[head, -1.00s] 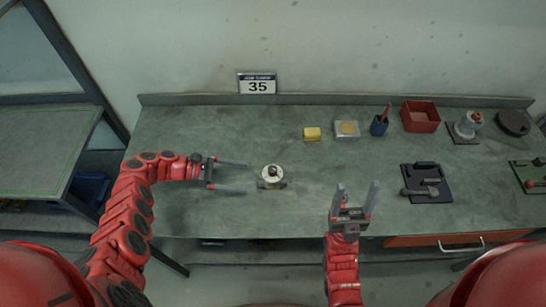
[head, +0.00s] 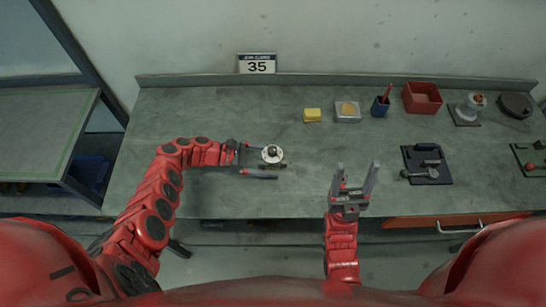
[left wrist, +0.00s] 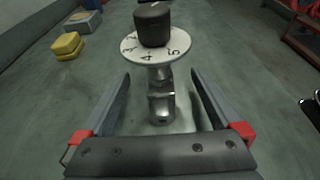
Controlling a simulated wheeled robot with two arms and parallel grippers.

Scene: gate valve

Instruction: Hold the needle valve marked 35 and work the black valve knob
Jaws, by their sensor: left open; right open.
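The needle valve (head: 272,154) stands upright on the workbench, below a wall sign (head: 257,64) marked 35. In the left wrist view it has a metal body (left wrist: 161,98), a white numbered dial (left wrist: 130,48) and a black knob (left wrist: 153,24) on top. My left gripper (head: 268,161) is open, with its fingers on either side of the valve body, below the dial. Gaps show between each finger and the body in the left wrist view. My right gripper (head: 355,182) is open and empty, to the right of the valve near the bench's front edge.
A black plate with a lever fitting (head: 427,172) lies right of my right gripper. The bench's left part is clear.

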